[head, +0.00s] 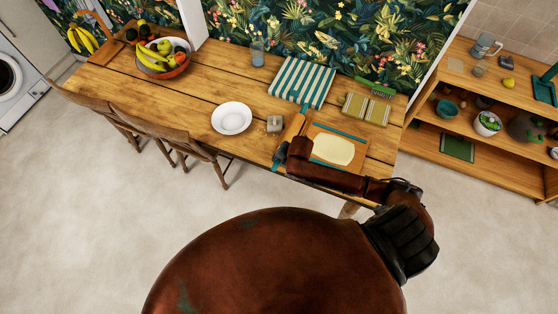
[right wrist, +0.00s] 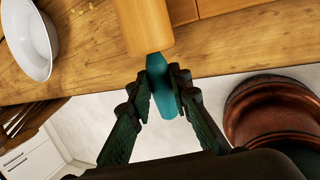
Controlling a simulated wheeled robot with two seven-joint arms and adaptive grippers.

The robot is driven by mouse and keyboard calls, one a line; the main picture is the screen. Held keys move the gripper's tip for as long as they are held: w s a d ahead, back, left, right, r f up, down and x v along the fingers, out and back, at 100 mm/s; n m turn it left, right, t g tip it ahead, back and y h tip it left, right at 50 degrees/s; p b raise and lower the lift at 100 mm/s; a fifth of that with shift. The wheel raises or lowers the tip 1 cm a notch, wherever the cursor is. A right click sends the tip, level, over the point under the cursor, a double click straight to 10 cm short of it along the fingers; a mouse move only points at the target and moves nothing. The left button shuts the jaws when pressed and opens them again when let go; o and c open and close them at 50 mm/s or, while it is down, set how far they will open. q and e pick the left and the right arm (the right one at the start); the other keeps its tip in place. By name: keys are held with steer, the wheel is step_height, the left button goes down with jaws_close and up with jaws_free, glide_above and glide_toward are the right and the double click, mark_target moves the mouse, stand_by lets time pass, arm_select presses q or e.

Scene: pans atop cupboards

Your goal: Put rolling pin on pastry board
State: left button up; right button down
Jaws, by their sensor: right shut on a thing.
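The rolling pin (head: 293,129) has a light wooden body and teal handles. It lies along the left side of the pastry board (head: 361,150), a wooden board with teal strips and flat pale dough (head: 333,149) on it. My right gripper (head: 282,156) is at the pin's near end. In the right wrist view its fingers (right wrist: 163,92) are shut on the near teal handle (right wrist: 158,72), and the wooden body (right wrist: 143,25) runs away from them. I cannot tell whether the pin touches the board or hangs just above the table. My left gripper is not in view.
Behind lie a striped cloth (head: 302,82) and a green mat (head: 366,108). Chairs (head: 178,141) line the front edge; a shelf (head: 460,150) stands right.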

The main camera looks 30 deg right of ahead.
steer(key=shift+w+f, duration=0.15)
steer(key=shift+f, duration=0.25)
steer(key=shift+f, duration=0.1)
steer(key=shift+s+f, duration=0.25)
steer(key=shift+f, duration=0.15)
steer(key=c, duration=2.2)
jaws_free()
steer(key=shift+s+d+f, duration=0.1)
steer(key=shift+f, duration=0.05)
steer(key=o, duration=0.4)
steer(key=shift+o, duration=0.2)
steer(key=shift+w+r, duration=0.2)
